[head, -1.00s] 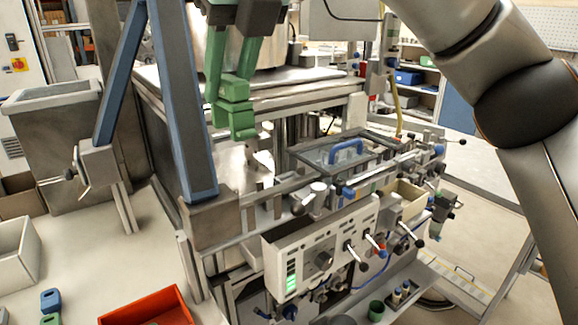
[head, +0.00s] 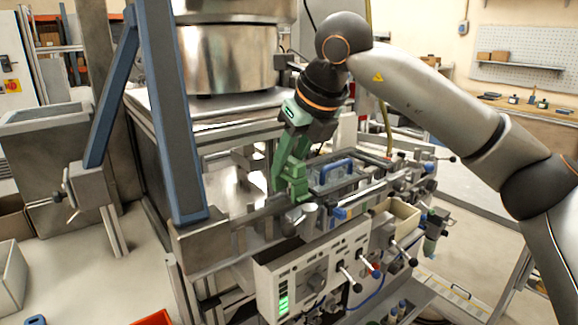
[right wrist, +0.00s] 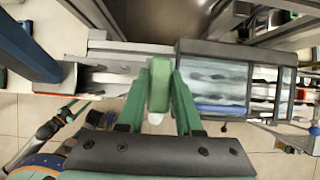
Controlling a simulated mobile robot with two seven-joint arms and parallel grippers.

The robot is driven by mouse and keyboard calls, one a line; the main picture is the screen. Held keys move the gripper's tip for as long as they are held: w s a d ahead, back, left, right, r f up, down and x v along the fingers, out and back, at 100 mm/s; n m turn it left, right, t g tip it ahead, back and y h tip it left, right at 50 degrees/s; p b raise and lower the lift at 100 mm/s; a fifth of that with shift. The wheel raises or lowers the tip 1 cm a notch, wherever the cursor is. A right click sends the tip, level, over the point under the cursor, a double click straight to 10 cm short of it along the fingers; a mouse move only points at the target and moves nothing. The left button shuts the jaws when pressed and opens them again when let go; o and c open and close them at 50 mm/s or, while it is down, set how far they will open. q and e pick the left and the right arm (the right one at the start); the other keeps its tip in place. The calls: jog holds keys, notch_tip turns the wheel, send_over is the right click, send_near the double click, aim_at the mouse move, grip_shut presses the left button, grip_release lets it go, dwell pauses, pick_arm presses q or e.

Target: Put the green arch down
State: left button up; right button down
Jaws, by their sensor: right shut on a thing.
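The green arch (right wrist: 159,85) is between the two green fingers of my right gripper (right wrist: 159,100) in the right wrist view, seen nearly edge-on. In the head view my right gripper (head: 290,168) points down over the machine's front rail, shut on the arch (head: 293,188). Arch and fingers are similar greens, so the border between them is hard to make out. The arch is at the rail, left of the lidded box with the blue handle (head: 335,172). I cannot tell whether it touches the rail. My left gripper is not in view.
A silver clamp knob (head: 308,212) stands close to the right of the arch. A blue slanted post (head: 170,110) rises to the left. A large metal drum (head: 225,55) is behind. A control panel with levers (head: 315,275) is below the rail.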

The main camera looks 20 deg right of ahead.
jog(key=shift+f, duration=0.6)
jog(key=shift+f+b, duration=0.5)
jog(key=shift+f, duration=0.05)
jog(key=shift+f, duration=0.1)
jog(key=c, duration=0.6)
grip_release()
jog(key=v, duration=0.6)
jog(key=p+v, duration=0.1)
jog(key=v, duration=0.6)
jog(key=shift+w+a+r, duration=0.1)
jog(key=shift+w+r, duration=0.1)
jog(key=shift+r, duration=0.05)
